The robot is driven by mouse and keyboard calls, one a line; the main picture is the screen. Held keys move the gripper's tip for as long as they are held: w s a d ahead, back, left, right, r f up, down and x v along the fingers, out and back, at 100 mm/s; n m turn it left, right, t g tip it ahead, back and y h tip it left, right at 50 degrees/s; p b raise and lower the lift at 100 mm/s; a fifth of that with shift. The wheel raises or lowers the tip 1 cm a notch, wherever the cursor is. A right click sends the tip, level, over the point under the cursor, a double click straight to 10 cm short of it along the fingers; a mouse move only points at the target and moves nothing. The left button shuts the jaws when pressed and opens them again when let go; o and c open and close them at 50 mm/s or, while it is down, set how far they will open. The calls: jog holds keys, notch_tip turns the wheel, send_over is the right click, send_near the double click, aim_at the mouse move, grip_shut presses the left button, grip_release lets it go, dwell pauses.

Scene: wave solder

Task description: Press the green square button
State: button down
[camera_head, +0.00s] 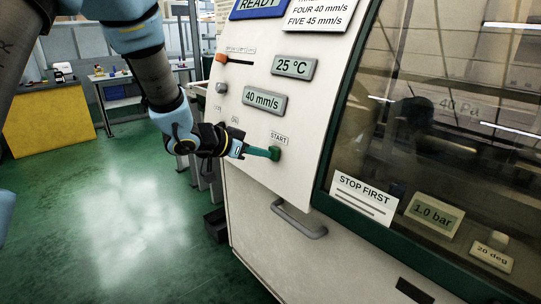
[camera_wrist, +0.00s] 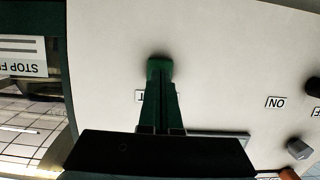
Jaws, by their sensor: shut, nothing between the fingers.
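The green square button (camera_head: 275,153) sits on the white machine panel under a START label. My gripper (camera_head: 268,153) is shut and empty, with its fingertips pointing right at the button. The tips reach the button's face in the head view, but I cannot tell whether the button is pushed in. In the wrist view, the button (camera_wrist: 159,64) shows just beyond the closed green fingertips (camera_wrist: 160,84), and the fingers partly cover it and its label.
The panel carries a 40 mm/s display (camera_head: 264,99), a 25 °C display (camera_head: 295,66), an orange-ended lever (camera_head: 222,59) and a grey knob (camera_head: 222,88). A door handle (camera_head: 299,219) sticks out below. A dark window (camera_head: 440,110) is at the right. Green floor (camera_head: 125,220) lies open at the left.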

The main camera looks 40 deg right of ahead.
jog(key=shift+d, duration=0.15)
jog(key=shift+d+f, duration=0.1)
jog(key=shift+d, duration=0.4)
dwell(0.4)
jog(key=a+r+p, duration=0.1)
jog(key=a, duration=0.5)
jog(key=shift+p, duration=0.35)
jog(key=shift+w, duration=0.1)
jog(key=shift+r, duration=0.1)
jog(key=b+v, duration=0.1)
jog(key=v, duration=0.9)
jog(key=shift+a, duration=0.3)
